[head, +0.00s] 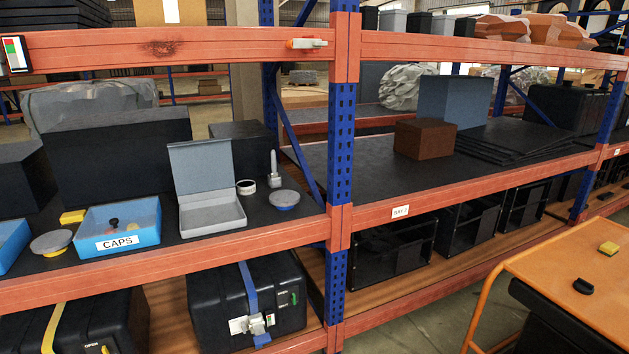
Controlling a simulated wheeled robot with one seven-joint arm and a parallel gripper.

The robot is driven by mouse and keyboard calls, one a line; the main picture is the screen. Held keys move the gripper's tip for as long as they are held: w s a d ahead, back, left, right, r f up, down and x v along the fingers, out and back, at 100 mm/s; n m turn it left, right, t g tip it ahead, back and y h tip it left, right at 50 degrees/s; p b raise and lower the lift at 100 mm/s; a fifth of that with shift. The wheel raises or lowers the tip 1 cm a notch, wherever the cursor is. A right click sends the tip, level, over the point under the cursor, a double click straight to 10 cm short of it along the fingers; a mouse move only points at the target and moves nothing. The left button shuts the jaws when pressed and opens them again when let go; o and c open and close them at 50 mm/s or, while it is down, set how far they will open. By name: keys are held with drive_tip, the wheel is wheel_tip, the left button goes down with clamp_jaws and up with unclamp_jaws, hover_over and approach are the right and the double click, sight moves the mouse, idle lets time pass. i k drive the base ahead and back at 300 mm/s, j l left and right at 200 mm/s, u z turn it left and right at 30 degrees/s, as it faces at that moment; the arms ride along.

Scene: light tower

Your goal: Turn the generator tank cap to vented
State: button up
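I see no generator and no tank cap that I can pick out as the generator's. A blue bin labelled CAPS (118,224) stands on the left shelf, with small dark and yellow pieces inside. A round grey disc with a yellow underside (51,243) lies left of the bin. A similar grey disc with a blue underside (285,200) lies at the shelf's right end. My gripper is not in view.
Orange shelf beams and a blue upright (341,160) cross the view. A grey open-lidded box (212,214) sits beside the bin. A black case with a blue strap (220,303) stands below. An orange cart (560,262) is at right, with floor between it and the shelves.

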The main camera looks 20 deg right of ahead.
sight(580, 284)
drive_tip(key=i+l+z, duration=0.1)
drive_tip(key=i+z, duration=0.65)
drive_tip(key=z, duration=0.15)
drive_tip(key=i+j+z, duration=0.15)
drive_tip(key=i+z, duration=0.3)
drive_tip(key=i+l+z, duration=0.35)
drive_tip(key=i+z, duration=0.35)
drive_tip(key=i+l+u, duration=0.15)
drive_tip(key=i+l, duration=0.55)
drive_tip(key=i, duration=0.05)
